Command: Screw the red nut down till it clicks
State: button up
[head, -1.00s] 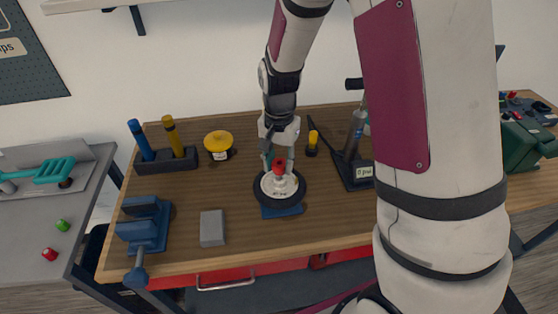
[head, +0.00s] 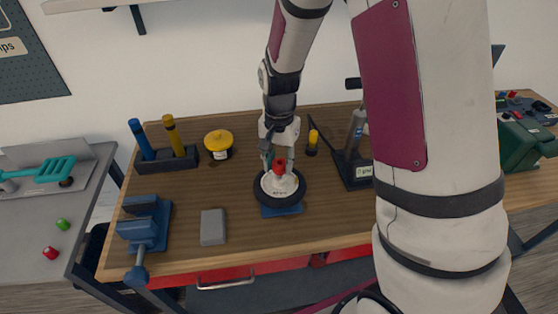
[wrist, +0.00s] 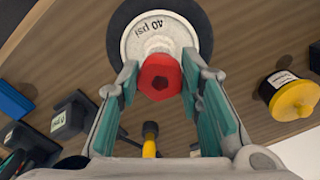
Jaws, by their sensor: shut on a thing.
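The red nut (wrist: 160,77) sits at the centre of the wheel, with a dark hole in its end facing the wrist camera. It also shows in the head view (head: 279,167). The wheel has a pale hub (wrist: 150,28) marked "40 psi" and a black tyre (head: 260,195). It lies flat on a blue base (head: 283,211) on the workbench. My gripper (wrist: 160,80) is above the wheel, its teal-lined fingers on either side of the nut and shut on it. The thread under the nut is hidden.
A vise (head: 143,228) and a grey block (head: 213,227) stand left of the wheel. A yellow-lidded pot (head: 218,142), a small yellow-topped tool (head: 312,143) and a pump (head: 354,150) are behind it. A red nut (head: 50,253) and green nut (head: 63,224) lie on the left table.

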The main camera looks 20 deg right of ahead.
jog(key=shift+f+b, duration=0.3)
jog(key=shift+f, duration=0.8)
jog(key=o, duration=1.1)
jog(key=shift+r, duration=0.15)
notch_tip(320, 180, up, 12)
jog(key=shift+f, duration=0.1)
